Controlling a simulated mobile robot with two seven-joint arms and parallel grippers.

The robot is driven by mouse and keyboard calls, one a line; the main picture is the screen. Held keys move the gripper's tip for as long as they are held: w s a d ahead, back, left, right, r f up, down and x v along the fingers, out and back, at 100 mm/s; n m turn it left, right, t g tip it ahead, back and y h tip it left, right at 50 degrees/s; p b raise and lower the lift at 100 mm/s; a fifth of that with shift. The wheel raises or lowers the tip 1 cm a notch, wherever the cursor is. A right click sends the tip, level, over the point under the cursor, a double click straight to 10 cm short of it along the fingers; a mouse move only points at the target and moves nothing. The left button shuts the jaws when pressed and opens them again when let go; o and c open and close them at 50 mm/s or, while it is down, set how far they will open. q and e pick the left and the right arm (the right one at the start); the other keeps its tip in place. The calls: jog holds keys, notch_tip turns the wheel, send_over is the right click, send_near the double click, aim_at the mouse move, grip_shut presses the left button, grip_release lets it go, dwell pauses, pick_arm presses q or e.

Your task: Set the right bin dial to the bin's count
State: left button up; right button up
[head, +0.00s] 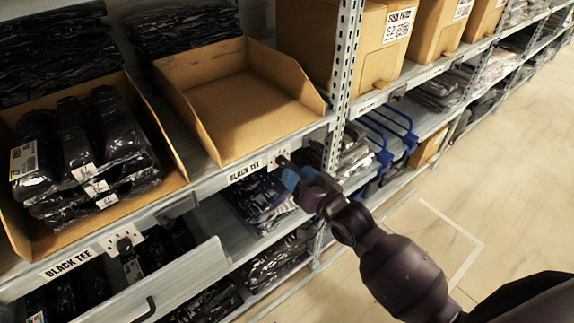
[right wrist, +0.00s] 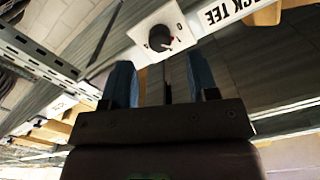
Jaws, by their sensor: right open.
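The right bin (head: 302,82) is an open cardboard tray on the upper shelf, and it looks empty. Its dial, a black knob on a white plate, sits on the shelf edge beside a "BLACK TEE" label (head: 246,172). In the right wrist view the dial (right wrist: 159,38) lies just beyond my fingertips, roughly between them and apart from them. Which mark its pointer meets is too small to tell. My right gripper (head: 296,175) has blue fingers, spread and empty, in front of this dial; it also shows in the right wrist view (right wrist: 160,76). My left gripper is out of view.
The left bin (head: 158,132) holds several black bagged tees (head: 85,150), with its own dial (head: 124,244) below. A pulled-out panel with a handle (head: 146,310) is at lower left. Blue hooks (head: 384,157) stick out right of the post (head: 345,75). The aisle floor at right is clear.

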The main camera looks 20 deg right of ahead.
aim_at(285, 164)
jog(key=x, duration=0.4)
jog(key=shift+w, duration=0.3)
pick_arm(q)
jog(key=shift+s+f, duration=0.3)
pick_arm(e)
jog(key=shift+a, duration=0.1)
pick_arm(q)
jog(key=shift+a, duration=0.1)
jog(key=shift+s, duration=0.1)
pick_arm(e)
jog(key=shift+c, duration=0.3)
